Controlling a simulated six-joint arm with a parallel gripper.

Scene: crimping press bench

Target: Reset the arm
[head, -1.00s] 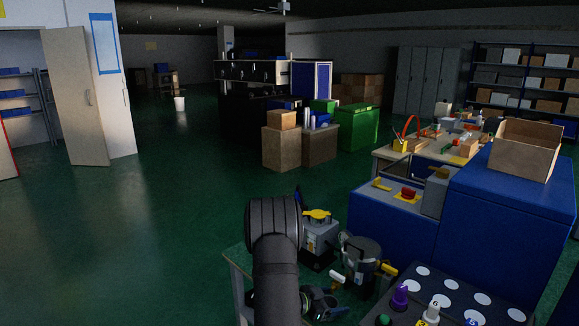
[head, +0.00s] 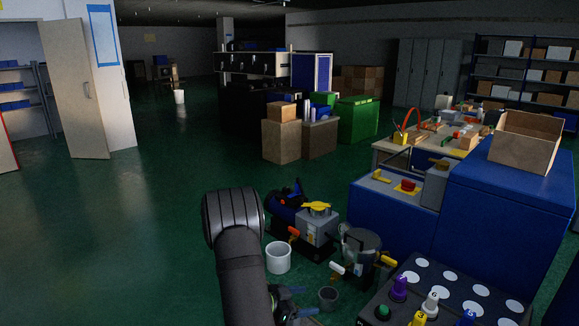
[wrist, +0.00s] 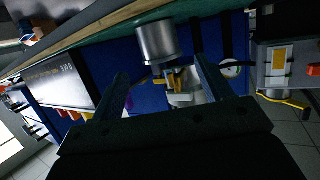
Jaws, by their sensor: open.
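My gripper (wrist: 160,78) shows in the wrist view with two dark fingers spread apart and nothing held between them. Beyond the fingers, a grey metal cylinder (wrist: 156,42) and a small yellow-and-metal fitting (wrist: 176,80) stand out against a blue panel. I cannot tell whether the fingers touch anything, but they look apart from these things. In the head view my dark arm rises from the bottom edge, left of the bench equipment.
Right of my arm are a white bucket (head: 278,257), a grey machine with a yellow knob (head: 317,229) and a dark canister (head: 360,250). A black panel with white discs (head: 409,278) and coloured pegs lies at lower right. A blue cabinet (head: 499,211) stands behind. The left floor is open.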

